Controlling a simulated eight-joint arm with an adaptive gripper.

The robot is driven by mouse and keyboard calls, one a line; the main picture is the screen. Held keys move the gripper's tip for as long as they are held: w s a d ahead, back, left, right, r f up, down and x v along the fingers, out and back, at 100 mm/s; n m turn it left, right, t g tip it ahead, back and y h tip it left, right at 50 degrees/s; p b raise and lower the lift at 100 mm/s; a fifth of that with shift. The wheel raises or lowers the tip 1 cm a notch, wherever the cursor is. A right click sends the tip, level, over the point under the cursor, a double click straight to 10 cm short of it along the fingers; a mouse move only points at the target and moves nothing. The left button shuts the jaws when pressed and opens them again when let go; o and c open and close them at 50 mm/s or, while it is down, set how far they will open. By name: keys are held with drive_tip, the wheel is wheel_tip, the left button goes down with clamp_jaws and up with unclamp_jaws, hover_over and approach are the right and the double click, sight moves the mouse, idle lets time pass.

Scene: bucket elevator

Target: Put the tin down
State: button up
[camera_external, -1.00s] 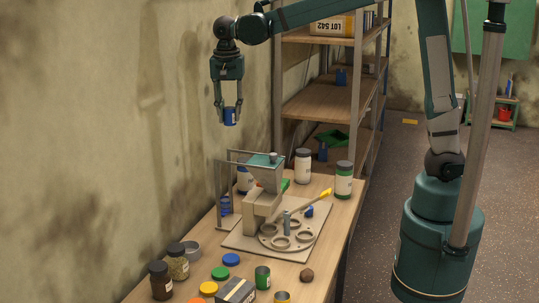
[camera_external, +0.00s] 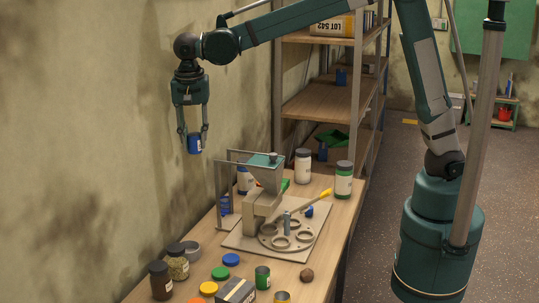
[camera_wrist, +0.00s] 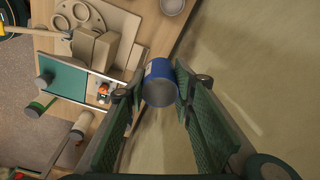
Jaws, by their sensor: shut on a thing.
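The tin is a small blue can (camera_external: 195,143) with a pale label. My gripper (camera_external: 193,138) is shut on it and holds it in the air, high above the left side of the table (camera_external: 228,247) and near the wall. In the wrist view the tin (camera_wrist: 160,88) sits between the two fingers of my gripper (camera_wrist: 158,96), its grey end facing the camera. A second blue tin (camera_external: 225,205) stands on the table at the left of the machine, partly behind its frame.
A bucket elevator machine (camera_external: 262,190) with a round holed plate (camera_external: 290,238) fills the middle of the table. Jars (camera_external: 178,262), coloured lids (camera_external: 231,260), a green tin (camera_external: 263,277) and a box (camera_external: 236,291) stand in front. Taller jars (camera_external: 303,166) stand behind. A shelf (camera_external: 320,100) is beyond.

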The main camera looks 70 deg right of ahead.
wheel_tip(320, 180, down, 23)
drive_tip(key=shift+f, duration=0.15)
drive_tip(key=shift+f, duration=0.1)
drive_tip(key=shift+f+b, duration=0.4)
drive_tip(key=shift+f, duration=2.65)
drive_tip(key=shift+f, duration=1.85)
drive_tip(key=shift+f+b, duration=0.2)
drive_tip(key=shift+b, duration=0.2)
drive_tip(key=o, duration=0.8)
